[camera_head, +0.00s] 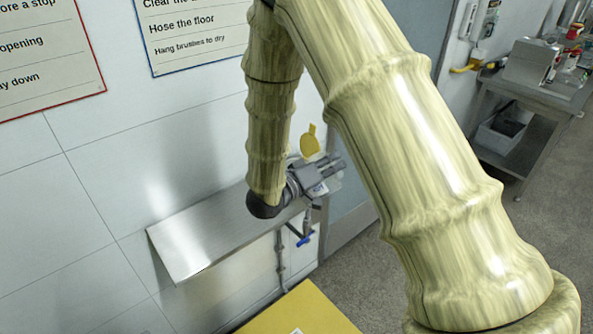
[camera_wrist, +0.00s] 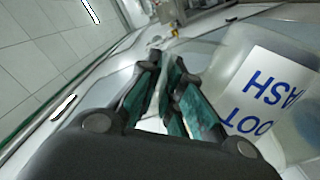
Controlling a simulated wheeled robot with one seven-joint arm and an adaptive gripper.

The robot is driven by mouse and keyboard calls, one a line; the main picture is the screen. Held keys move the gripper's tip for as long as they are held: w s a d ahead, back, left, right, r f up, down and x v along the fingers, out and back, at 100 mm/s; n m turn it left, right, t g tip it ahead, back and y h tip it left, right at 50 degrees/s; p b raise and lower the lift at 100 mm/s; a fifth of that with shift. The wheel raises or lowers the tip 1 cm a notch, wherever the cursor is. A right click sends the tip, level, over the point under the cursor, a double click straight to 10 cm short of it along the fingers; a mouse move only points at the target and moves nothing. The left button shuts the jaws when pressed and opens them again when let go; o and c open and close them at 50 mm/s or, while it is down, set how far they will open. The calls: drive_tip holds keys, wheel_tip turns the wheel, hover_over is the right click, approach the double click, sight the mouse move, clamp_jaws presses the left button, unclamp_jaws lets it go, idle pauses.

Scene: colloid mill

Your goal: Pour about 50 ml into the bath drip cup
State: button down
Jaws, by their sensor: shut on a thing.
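My gripper (camera_head: 335,165) is at the far end of my arm, just over the right end of a steel wall shelf (camera_head: 205,240). In the wrist view my gripper (camera_wrist: 168,90) has its teal-padded fingers close together on a pale, translucent thing (camera_wrist: 152,124). Its full shape is hidden by the fingers. On the right of that view a large white label (camera_wrist: 268,92) with blue letters, "OOT" and "ASH", shows upside down against a greyish translucent surface. I cannot pick out the bath drip cup or any liquid level.
A yellow flat piece (camera_head: 310,141) shows behind my gripper. A blue valve handle (camera_head: 305,241) hangs on piping below the shelf. A yellow box or surface (camera_head: 300,312) lies at the bottom. A steel table (camera_head: 535,92) with equipment stands at right; grey floor lies between.

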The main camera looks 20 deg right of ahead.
sight(336, 186)
drive_tip(key=shift+s+f, duration=0.1)
drive_tip(key=shift+f, duration=0.1)
drive_tip(key=shift+f, duration=0.15)
idle(0.8)
drive_tip(key=f+m+b, duration=0.1)
drive_tip(key=s+b, duration=0.1)
drive_tip(key=f+m+b, duration=0.1)
drive_tip(key=shift+s+d+f+m, duration=0.25)
drive_tip(key=shift+d+f+m, duration=0.05)
drive_tip(key=shift+d+f, duration=0.05)
drive_tip(key=s+d+f+m+b, duration=0.2)
drive_tip(key=s+f+m+b, duration=0.4)
drive_tip(key=b, duration=0.4)
drive_tip(key=shift+f+m, duration=0.4)
drive_tip(key=shift+m, duration=0.2)
